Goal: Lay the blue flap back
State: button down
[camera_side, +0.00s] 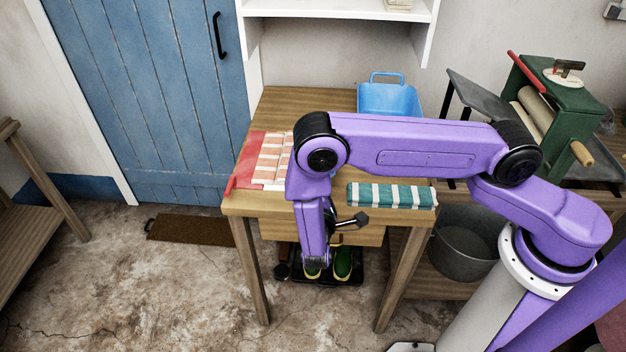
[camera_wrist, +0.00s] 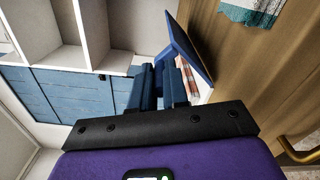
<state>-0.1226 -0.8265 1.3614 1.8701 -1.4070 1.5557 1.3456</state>
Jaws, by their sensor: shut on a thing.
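My gripper (camera_wrist: 165,68) shows in the wrist view with its two dark blue fingers close together. It is shut on what looks like an edge of the blue flap (camera_wrist: 190,42). The flap stands raised and tilted above the tabletop, just beyond the fingertips. The exact contact is hard to see. Red-orange and white bands (camera_wrist: 190,80) show beneath the flap; they also lie at the table's left end in the side view (camera_side: 270,160). In the side view my purple arm hides the gripper, and I cannot make out the flap.
The wooden table (camera_side: 285,105) carries a green-and-white striped cloth (camera_side: 390,196) at front right and a blue tub (camera_side: 388,98) at back right. A white shelf (camera_side: 340,9) hangs behind. Shoes (camera_side: 342,262) stand under the table. A green mangle (camera_side: 555,100) stands at right.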

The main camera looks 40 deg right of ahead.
jog(key=m, duration=0.1)
jog(key=s+d+f+m, duration=0.1)
jog(key=shift+s+d+m, duration=0.1)
jog(key=shift+s+m, duration=0.05)
jog(key=shift+m, duration=0.25)
jog(key=m, duration=0.1)
jog(key=s+d+f+m, duration=0.1)
jog(key=m, duration=0.1)
jog(key=shift+s+d+f, duration=0.1)
jog(key=shift+s+f, duration=0.05)
jog(key=shift+f, duration=0.15)
jog(key=shift+s+d+f+m, duration=0.15)
jog(key=shift+f+m, duration=0.2)
jog(key=shift+m, duration=0.45)
jog(key=shift+s+d+f, duration=0.15)
jog(key=shift+f, duration=0.25)
jog(key=c, duration=1.1)
grip_release()
